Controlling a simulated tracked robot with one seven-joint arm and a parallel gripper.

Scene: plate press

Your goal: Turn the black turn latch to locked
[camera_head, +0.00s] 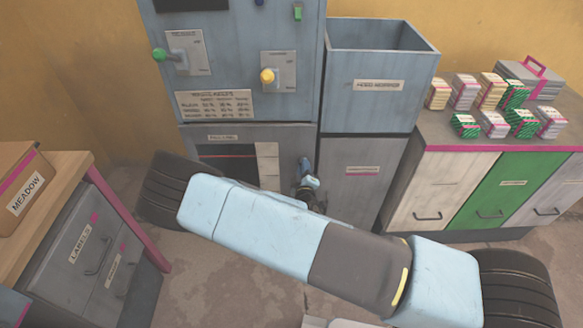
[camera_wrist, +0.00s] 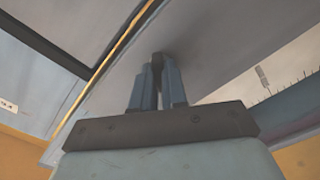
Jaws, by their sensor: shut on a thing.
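In the wrist view, my gripper (camera_wrist: 157,88) points at a grey panel, and its two blue fingers are close together. A dark piece (camera_wrist: 158,59), which appears to be the black turn latch, sits between the fingertips against the panel. My gripper is shut on it. In the head view, my gripper (camera_head: 308,180) is small and is at the lower right front of the blue-grey press (camera_head: 232,80), beside the dark opening. The latch is hidden there by my gripper, and I cannot tell its angle or any locked mark.
The press has a green-tipped lever (camera_head: 159,55) and a yellow knob (camera_head: 267,76). A grey bin (camera_head: 376,95) stands at its right. A cabinet (camera_head: 505,185) bearing several card stacks is farther right. A wooden bench (camera_head: 62,165) with a box stands left.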

